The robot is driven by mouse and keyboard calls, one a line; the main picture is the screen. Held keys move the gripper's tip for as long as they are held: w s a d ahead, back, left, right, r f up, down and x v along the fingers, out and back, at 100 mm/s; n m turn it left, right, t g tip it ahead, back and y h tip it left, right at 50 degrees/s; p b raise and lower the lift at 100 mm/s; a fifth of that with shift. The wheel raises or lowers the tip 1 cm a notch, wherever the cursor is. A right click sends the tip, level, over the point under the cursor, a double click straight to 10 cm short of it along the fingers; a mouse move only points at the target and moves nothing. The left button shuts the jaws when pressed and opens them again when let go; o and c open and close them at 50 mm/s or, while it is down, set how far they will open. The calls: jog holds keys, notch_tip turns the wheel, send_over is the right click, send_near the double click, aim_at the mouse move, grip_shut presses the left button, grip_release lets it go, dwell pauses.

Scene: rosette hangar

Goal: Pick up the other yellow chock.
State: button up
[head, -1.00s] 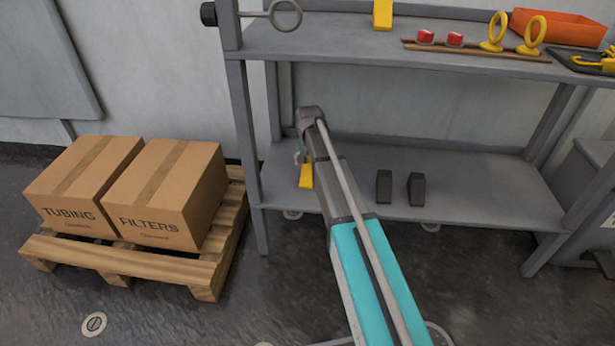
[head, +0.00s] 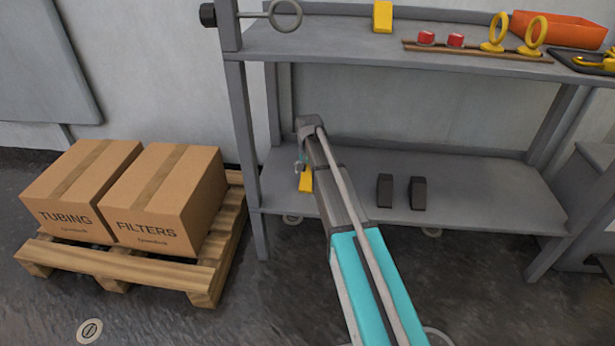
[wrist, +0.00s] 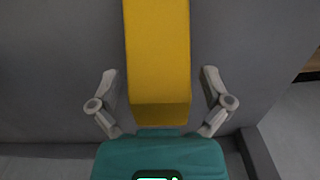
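One yellow chock (head: 305,181) rests on the lower shelf near its left end, partly hidden by my arm in the head view. In the wrist view this chock (wrist: 158,55) fills the middle of the picture. My gripper (wrist: 160,78) is open, with one finger on each side of the chock and a gap showing on both sides. In the head view my gripper (head: 301,164) is small and mostly hidden by my own wrist. A second yellow chock (head: 383,17) stands on the upper shelf.
Two dark chocks (head: 401,192) stand on the lower shelf to the right of my arm. The shelf's left post (head: 247,150) is close to my gripper. The upper shelf (head: 330,38) overhangs. Boxes on a pallet (head: 200,272) stand left.

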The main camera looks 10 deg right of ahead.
jog(key=c, duration=1.1)
jog(key=shift+c, duration=0.2)
jog(key=shift+r, duration=0.1)
jog(key=shift+r+p, duration=0.95)
jog(key=shift+p, duration=0.1)
jog(key=s+r+p, duration=1.1)
jog(key=s, duration=0.3)
